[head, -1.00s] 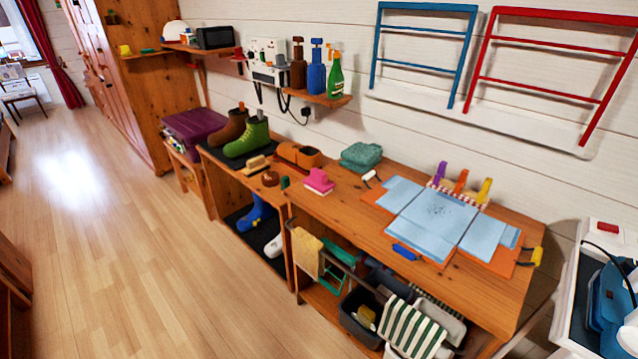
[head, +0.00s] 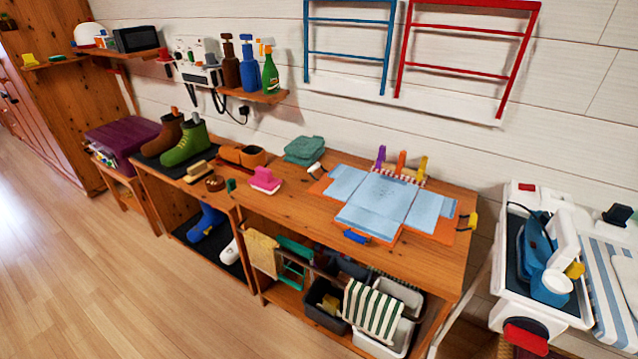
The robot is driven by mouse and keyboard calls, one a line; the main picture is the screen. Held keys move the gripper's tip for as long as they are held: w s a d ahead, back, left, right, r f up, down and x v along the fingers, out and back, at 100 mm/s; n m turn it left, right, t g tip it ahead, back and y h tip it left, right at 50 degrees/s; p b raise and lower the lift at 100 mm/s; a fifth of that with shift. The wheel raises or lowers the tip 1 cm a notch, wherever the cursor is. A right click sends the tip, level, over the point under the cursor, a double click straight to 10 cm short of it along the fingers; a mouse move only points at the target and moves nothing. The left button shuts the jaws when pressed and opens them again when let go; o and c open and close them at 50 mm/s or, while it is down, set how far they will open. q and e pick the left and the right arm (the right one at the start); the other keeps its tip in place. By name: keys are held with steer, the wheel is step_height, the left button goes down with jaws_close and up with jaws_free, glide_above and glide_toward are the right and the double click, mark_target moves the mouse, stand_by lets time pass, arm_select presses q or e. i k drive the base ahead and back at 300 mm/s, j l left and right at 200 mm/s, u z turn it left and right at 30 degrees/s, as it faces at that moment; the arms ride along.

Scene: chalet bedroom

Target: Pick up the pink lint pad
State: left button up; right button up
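The pink lint pad (head: 265,179) sits on the wooden table (head: 290,222), near its left end, with a pale layer along its lower edge.
A folded light-blue garment (head: 373,200) lies on an orange board at the table's middle. A folded teal towel (head: 305,150) lies behind the pad. Boots (head: 186,145) stand on the left bench. A striped cloth (head: 372,310) hangs below. Open wooden floor (head: 120,270) lies in front.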

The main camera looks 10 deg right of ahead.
mark_target(263, 181)
steer(key=i+j+z, duration=0.15)
steer(key=z, duration=0.2)
steer(key=i+j+z, duration=0.1)
steer(key=z, duration=0.3)
steer(key=j+z, duration=0.35)
steer(key=i, duration=0.05)
